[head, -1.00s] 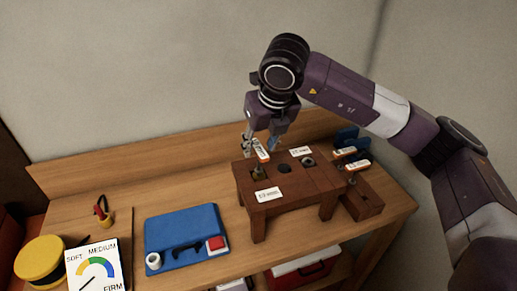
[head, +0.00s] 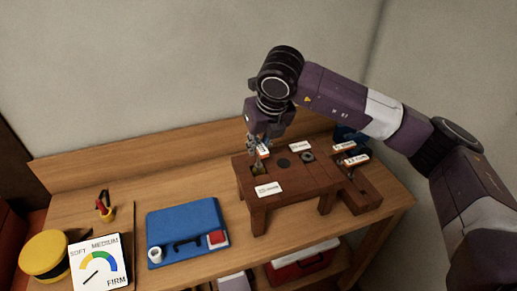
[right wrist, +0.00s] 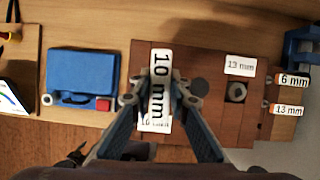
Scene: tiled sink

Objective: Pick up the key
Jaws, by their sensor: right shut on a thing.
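The key carries a white tag (right wrist: 159,70) reading "10 mm" with an orange edge. In the head view the tag (head: 262,150) shows at the left end of the brown wooden stand (head: 320,183). My right gripper (head: 257,157) is above that end, pointing down, its fingers shut on the key just below the tag. In the right wrist view the fingertips (right wrist: 160,100) close in from both sides of the tag. The key's shaft is mostly hidden, so I cannot tell whether its lower end is in the stand. My left gripper is not in view.
Two more tagged keys, 6 mm (right wrist: 293,80) and 13 mm (right wrist: 288,110), stand in a side block at the right. A hex nut (head: 307,157) is on the stand. A blue case (head: 185,225), a gauge card (head: 100,262) and a yellow drum (head: 44,254) lie to the left.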

